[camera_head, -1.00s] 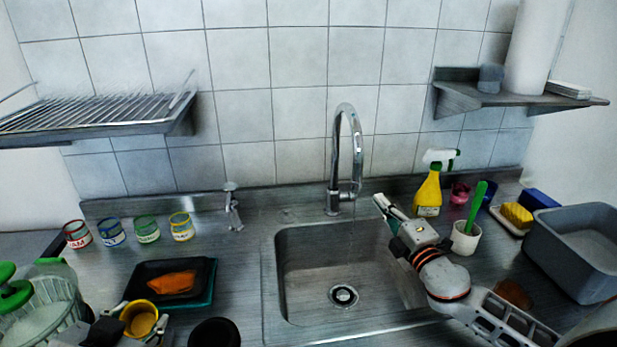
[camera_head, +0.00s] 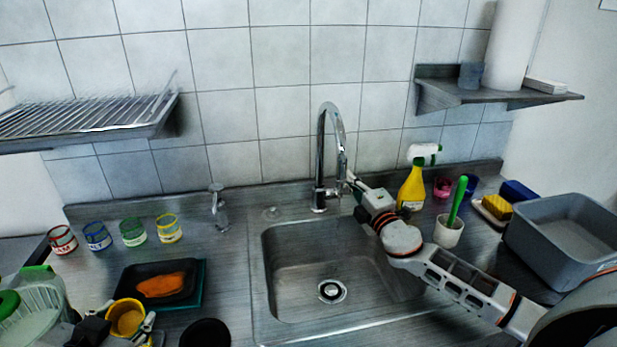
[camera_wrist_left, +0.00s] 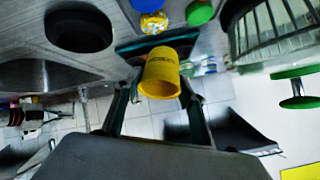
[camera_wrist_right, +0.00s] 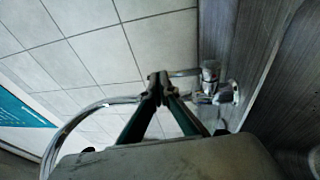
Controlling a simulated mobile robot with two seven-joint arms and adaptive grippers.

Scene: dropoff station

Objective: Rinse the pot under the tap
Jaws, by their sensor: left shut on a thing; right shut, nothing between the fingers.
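The yellow pot (camera_head: 126,317) is at the lower left in the head view, over the counter in front of the black tray. My left gripper (camera_wrist_left: 160,90) is shut on it; in the left wrist view the pot (camera_wrist_left: 160,72) sits between the two fingers. The chrome tap (camera_head: 322,160) stands behind the sink (camera_head: 300,285), its spout arching over the basin. No water stream shows. My right gripper (camera_head: 352,184) is shut and empty beside the tap's base. In the right wrist view its closed tips (camera_wrist_right: 158,84) are close to the tap's side handle (camera_wrist_right: 185,72); contact is unclear.
A black tray (camera_head: 128,290) with an orange cloth lies left of the sink. A yellow spray bottle (camera_head: 411,188), a white cup with a green brush (camera_head: 448,231) and a grey tub (camera_head: 520,235) are right. The basin is empty.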

